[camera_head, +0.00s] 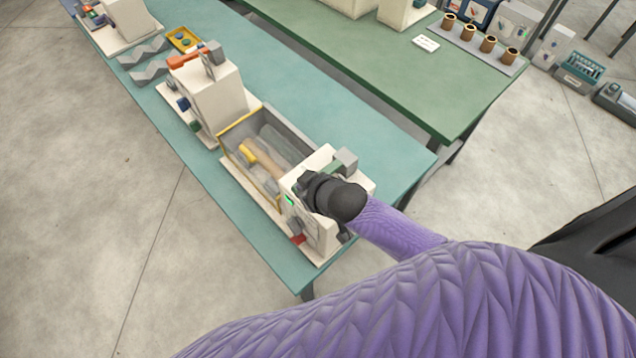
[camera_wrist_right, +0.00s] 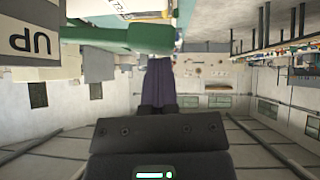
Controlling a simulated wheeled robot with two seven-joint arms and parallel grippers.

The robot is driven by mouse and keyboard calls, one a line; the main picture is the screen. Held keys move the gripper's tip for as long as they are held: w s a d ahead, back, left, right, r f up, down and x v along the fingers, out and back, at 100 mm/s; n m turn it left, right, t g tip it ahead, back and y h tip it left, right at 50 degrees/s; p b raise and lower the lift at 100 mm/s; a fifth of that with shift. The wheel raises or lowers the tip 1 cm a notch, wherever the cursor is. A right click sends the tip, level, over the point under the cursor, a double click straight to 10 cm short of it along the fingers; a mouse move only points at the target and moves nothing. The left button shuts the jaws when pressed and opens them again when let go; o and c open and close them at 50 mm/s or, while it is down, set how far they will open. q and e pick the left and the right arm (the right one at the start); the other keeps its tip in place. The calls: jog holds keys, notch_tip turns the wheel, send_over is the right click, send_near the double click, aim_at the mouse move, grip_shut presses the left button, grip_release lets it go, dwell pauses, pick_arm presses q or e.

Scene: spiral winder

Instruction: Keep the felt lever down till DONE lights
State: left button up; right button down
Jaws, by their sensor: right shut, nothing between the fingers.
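The winder (camera_head: 322,246) is a cream machine at the near end of the teal table, with a yellow-edged trough (camera_head: 229,131) behind it. My right gripper (camera_head: 308,184), black and shut with nothing in it, is at the top of the cream housing. It hides part of the housing, and I cannot tell whether it touches a lever. A green bar (camera_head: 333,168) with a grey block shows beside it; whether this is the felt lever is unclear. A small green light (camera_head: 289,199) glows near the gripper; its label is unreadable. My left gripper is out of view.
A second cream machine (camera_head: 222,97) with an orange part stands farther along the teal table (camera_head: 288,75). A green table (camera_head: 440,85) to the right holds a rack of brown spools (camera_head: 488,44). In the wrist view an "UP" label (camera_wrist_right: 30,42) appears upside down.

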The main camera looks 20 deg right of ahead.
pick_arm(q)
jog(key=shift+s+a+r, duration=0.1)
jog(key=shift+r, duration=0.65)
pick_arm(e)
jog(key=a+v, duration=0.1)
jog(key=v, duration=0.9)
jog(key=shift+r, duration=0.1)
jog(key=shift+s, duration=0.1)
